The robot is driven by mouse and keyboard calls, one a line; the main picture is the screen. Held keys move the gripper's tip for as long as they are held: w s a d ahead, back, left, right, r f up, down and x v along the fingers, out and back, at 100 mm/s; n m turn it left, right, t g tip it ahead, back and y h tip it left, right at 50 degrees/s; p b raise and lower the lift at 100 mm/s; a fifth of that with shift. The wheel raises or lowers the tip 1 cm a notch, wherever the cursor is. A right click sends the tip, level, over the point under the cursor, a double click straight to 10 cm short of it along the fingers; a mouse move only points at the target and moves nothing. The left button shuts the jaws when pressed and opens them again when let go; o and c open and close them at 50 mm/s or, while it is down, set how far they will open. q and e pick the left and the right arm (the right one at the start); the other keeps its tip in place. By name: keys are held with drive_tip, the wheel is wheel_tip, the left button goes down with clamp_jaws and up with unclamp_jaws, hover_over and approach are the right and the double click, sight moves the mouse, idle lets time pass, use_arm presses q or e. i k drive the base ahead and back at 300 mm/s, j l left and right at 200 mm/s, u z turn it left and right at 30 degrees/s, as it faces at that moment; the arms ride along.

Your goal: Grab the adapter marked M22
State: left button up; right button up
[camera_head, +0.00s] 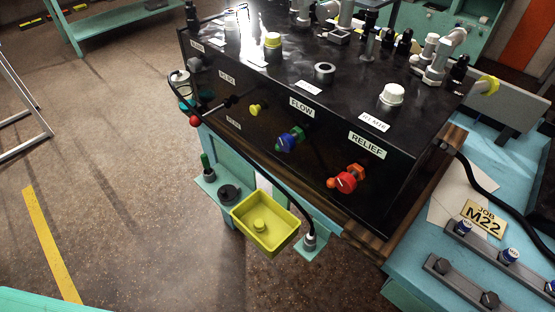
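A yellow card (483,217) reading "JOB M22" lies on a sheet on the blue-green bench at the right. In front of it is a grey rack (485,247) holding small fittings with blue-and-white tops, among them one at the card's corner (463,228), a middle one (510,255) and one at the right edge (550,287). Their markings are too small to read, so I cannot tell which is M22. A second rack (462,286) holds dark fittings (441,266), partly cut off by the frame. Neither of my grippers is in view.
A large black hydraulic unit (330,110) with FLOW and RELIEF labels fills the middle. A yellow tray (265,225) with a small yellow part inside hangs before it. A black hose (490,195) crosses the right bench. The floor (110,170) at the left is mostly clear.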

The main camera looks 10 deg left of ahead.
sight(509, 256)
drive_tip(key=z, duration=1.45)
